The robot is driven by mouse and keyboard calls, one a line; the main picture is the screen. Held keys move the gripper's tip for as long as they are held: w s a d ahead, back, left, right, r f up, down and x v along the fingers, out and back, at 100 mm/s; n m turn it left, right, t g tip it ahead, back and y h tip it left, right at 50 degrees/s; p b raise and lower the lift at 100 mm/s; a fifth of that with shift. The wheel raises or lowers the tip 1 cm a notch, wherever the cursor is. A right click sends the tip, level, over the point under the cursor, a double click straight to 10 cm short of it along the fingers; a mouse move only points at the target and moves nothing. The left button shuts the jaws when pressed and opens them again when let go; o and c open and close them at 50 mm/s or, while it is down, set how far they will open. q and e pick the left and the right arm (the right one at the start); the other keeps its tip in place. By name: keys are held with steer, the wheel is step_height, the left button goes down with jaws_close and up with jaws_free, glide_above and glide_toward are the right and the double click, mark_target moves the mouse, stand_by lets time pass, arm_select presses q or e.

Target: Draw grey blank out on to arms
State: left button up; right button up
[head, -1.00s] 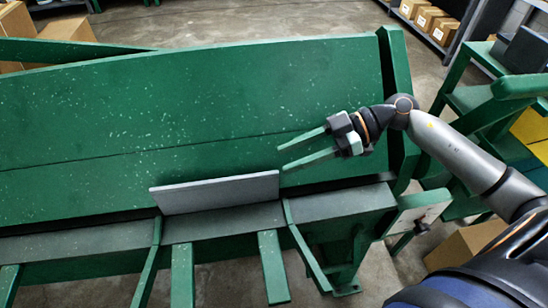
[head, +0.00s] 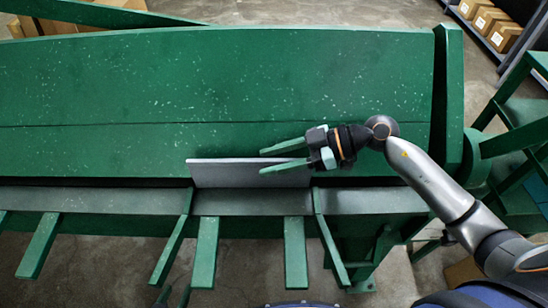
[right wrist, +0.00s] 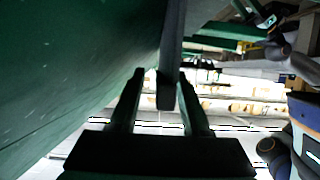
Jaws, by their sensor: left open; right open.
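The grey blank (head: 228,176) is a flat sheet standing on its long edge, leaning close to the green sheet-metal machine (head: 150,95). Its lower edge meets the grey bed (head: 100,200). Green arms (head: 207,252) stick out from the bed's front, below the blank. My right gripper (head: 262,161) is open at the blank's right part, one finger above its top edge and the other across its front face. In the right wrist view the blank (right wrist: 169,55) runs between the open fingers (right wrist: 162,80). Contact with the fingers cannot be told. My left gripper is not in view.
A green end post (head: 447,110) stands at the machine's right, close to my right arm. Cardboard boxes (head: 492,24) sit on a shelf at the back right. Bare concrete floor (head: 330,12) shows behind the machine and between the arms.

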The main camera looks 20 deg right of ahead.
steer(key=shift+c, duration=0.2)
jaws_close()
stand_by(1.1)
